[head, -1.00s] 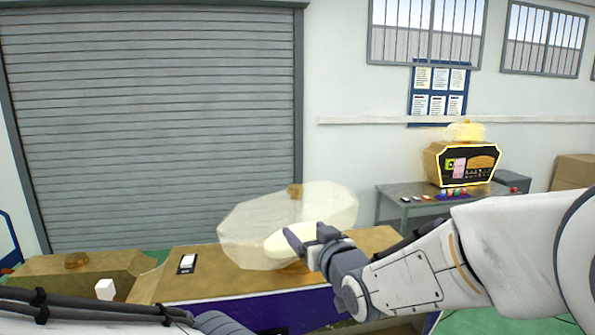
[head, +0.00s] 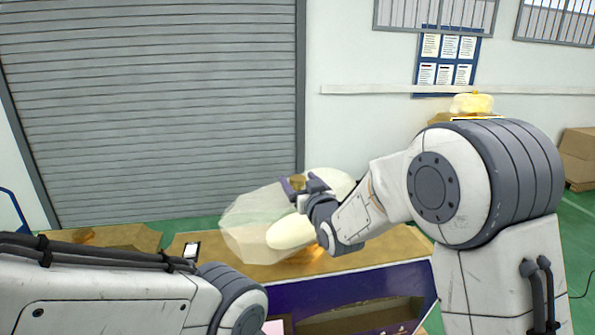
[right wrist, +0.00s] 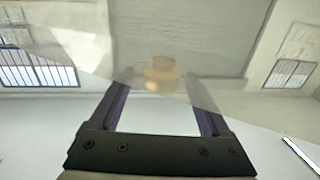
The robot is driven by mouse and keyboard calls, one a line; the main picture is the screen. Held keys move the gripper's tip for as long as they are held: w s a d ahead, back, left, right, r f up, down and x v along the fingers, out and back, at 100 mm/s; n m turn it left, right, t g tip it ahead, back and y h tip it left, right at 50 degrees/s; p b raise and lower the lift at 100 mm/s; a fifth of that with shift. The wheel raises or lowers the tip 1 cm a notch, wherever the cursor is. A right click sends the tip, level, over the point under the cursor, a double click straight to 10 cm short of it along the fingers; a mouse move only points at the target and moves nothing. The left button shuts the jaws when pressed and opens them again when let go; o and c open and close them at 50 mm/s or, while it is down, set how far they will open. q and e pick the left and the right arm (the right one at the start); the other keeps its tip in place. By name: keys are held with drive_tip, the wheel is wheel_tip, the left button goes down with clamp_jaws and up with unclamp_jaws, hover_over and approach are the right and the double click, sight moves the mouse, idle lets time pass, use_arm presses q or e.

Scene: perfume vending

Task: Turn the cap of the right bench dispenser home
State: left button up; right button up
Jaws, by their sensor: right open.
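The bench dispenser (head: 245,228) is a large, pale, translucent faceted vessel on the wooden-topped bench. Its small gold-brown cap (head: 298,181) is at the top, partly hidden by my right gripper (head: 296,184). That gripper is open, with its purple fingers around the cap's position in the head view. In the right wrist view, the cap (right wrist: 161,72) shows between and beyond the two open fingers (right wrist: 160,100), with a gap on each side. I see no contact. My left arm crosses the lower left of the head view, and its gripper is out of view.
Another brown surface (head: 130,236) lies farther left. A grey shutter (head: 150,110) stands behind. Cardboard boxes (head: 578,160) are at far right.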

drive_tip(key=shift+w+a, duration=0.25)
drive_tip(key=shift+w, duration=0.2)
use_arm(q)
drive_tip(key=shift+r, duration=0.3)
